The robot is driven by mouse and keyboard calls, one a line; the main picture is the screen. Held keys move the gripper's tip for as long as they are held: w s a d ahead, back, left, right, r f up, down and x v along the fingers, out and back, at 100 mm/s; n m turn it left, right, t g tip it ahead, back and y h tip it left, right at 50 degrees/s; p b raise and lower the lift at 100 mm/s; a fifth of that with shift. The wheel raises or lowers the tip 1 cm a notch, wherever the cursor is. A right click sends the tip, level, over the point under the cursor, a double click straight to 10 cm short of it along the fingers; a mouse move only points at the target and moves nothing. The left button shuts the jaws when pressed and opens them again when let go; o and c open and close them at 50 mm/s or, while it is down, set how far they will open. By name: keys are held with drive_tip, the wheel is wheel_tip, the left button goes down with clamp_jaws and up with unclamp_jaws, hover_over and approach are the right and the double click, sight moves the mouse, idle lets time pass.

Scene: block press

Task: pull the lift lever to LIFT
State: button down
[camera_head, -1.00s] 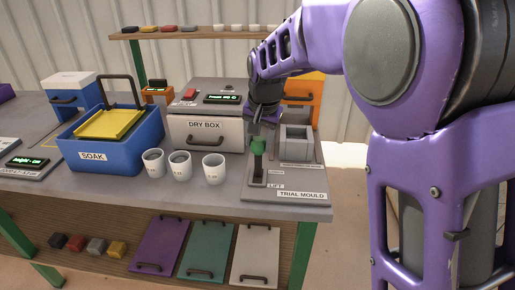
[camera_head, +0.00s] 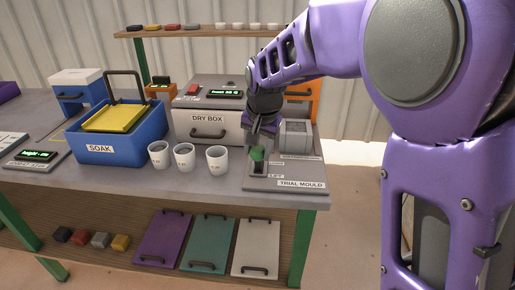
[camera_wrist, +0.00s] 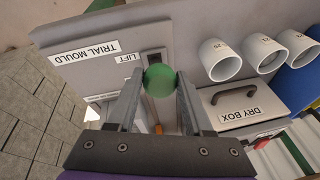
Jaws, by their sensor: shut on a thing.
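The lift lever has a round green knob (camera_head: 257,153) and stands in a slot on the grey trial mould plate (camera_head: 255,184). My gripper (camera_head: 262,138) reaches down from above and is shut on the knob. In the wrist view the green knob (camera_wrist: 160,80) sits between the two finger ends, close to the slot's LIFT end. The LIFT label (camera_wrist: 128,57) is beside that end; it also shows in the head view (camera_head: 275,176). The grey mould box (camera_head: 295,143) is behind and right of the lever, and its opening now looks filled with grey.
White cups (camera_head: 217,159) stand left of the plate. The dry box (camera_head: 208,127) is close behind and left of my gripper. A blue soak tub (camera_head: 125,143) is farther left. The bench edge is just in front of the plate.

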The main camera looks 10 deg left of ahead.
drive_tip(key=shift+s+f, duration=0.4)
drive_tip(key=shift+f, duration=0.1)
drive_tip(key=c, duration=0.6)
unclamp_jaws()
drive_tip(key=shift+c, duration=0.2)
drive_tip(key=o, duration=0.3)
drive_tip(key=shift+r, duration=0.1)
drive_tip(key=shift+o, duration=0.2)
drive_tip(key=shift+r, duration=0.1)
drive_tip(key=shift+w, duration=0.1)
drive_tip(key=shift+r, duration=0.35)
drive_tip(key=p+v, duration=0.3)
drive_tip(key=v, duration=1.3)
drive_tip(key=shift+r, duration=0.35)
drive_tip(key=shift+d, duration=0.1)
